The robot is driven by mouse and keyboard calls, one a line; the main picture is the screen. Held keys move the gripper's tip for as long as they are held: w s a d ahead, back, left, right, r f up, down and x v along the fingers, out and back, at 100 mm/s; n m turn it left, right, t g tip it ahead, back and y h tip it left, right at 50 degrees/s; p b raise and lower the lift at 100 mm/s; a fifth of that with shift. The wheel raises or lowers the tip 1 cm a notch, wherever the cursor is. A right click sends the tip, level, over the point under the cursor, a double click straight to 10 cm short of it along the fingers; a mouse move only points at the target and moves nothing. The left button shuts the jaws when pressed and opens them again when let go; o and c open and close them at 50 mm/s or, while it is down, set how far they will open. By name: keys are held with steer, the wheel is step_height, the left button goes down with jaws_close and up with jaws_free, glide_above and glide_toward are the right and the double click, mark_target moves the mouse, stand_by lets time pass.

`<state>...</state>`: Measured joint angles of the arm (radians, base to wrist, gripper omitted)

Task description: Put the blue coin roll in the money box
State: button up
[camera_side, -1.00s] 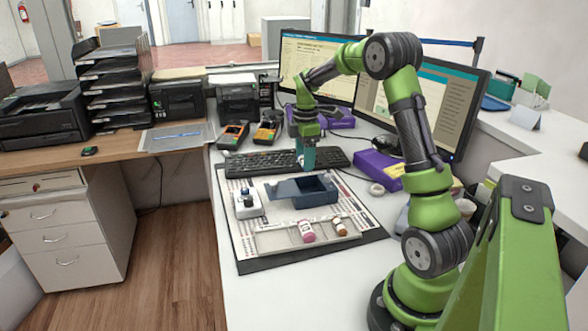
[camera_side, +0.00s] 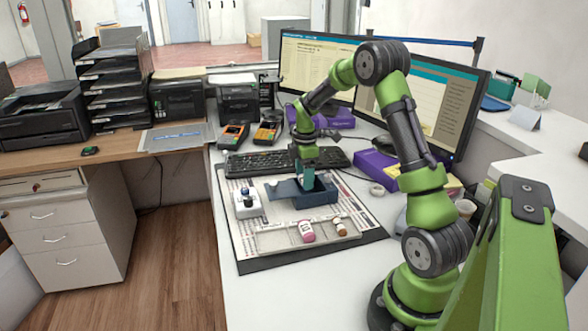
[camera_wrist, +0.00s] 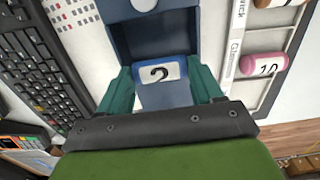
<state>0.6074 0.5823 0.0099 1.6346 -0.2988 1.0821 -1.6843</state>
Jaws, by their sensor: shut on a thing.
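My gripper (camera_side: 303,184) points down over the open dark blue money box (camera_side: 319,198) in the side view. It is shut on the blue coin roll (camera_wrist: 160,73), which has a white label reading 2. In the wrist view the roll sits between my two teal fingers (camera_wrist: 160,80), against the dark inside of the money box (camera_wrist: 113,40). The side view mostly hides the roll behind the fingers and box wall. I cannot tell whether the roll touches the box floor.
A shallow tray (camera_side: 270,240) holds a pink roll (camera_side: 306,231) and a brown roll (camera_side: 339,228) in front of the box. A white item with a dark top (camera_side: 248,204) stands left of it. A keyboard (camera_side: 262,163) and monitors (camera_side: 425,105) are behind.

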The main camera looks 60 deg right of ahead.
steer(key=o, duration=1.3)
steer(key=shift+c, duration=0.2)
step_height(320, 180, up, 17)
